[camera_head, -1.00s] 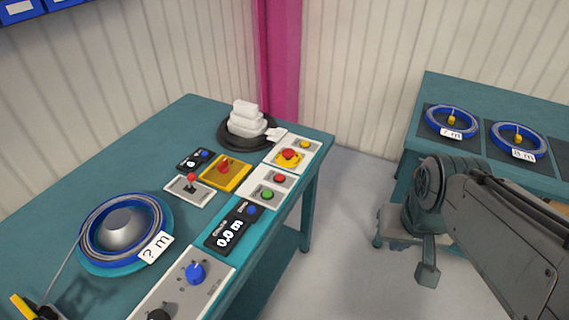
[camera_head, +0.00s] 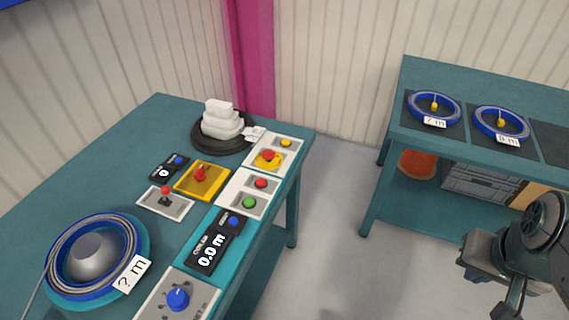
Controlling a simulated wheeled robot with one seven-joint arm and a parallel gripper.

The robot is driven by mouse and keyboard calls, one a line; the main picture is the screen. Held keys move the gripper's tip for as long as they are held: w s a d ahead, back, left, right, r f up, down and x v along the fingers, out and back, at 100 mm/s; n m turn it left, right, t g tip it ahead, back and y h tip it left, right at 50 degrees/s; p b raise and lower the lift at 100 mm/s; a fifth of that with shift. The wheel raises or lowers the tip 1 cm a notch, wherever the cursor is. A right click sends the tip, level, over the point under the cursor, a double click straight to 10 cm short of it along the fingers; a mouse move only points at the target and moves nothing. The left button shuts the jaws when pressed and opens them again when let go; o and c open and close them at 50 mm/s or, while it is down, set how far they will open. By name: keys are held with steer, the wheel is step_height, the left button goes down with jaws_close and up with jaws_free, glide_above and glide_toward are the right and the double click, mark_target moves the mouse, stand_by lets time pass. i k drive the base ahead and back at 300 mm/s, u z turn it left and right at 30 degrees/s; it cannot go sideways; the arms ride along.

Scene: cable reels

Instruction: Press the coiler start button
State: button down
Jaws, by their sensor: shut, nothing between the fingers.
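A pale button panel (camera_head: 237,189) on the near bench carries a green button (camera_head: 250,203) with a red button (camera_head: 261,183) just behind it. No label on the panel is readable. The green one looks like a start button. My gripper (camera_head: 513,303) is at the lower right, over the floor between the benches and well apart from the panel. It is partly hidden by my arm and the frame edge, and its fingers look closed with nothing held.
The near bench also holds a black display reading 0.0 m (camera_head: 210,250), a blue knob (camera_head: 178,298), a red emergency button (camera_head: 269,155), a red-handled lever (camera_head: 166,194) and a blue reel (camera_head: 60,245). A second bench (camera_head: 430,142) with reels stands right. Floor between is clear.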

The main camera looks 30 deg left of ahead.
mark_target(249, 202)
steer(key=i, duration=0.25)
steer(key=u, duration=1.5)
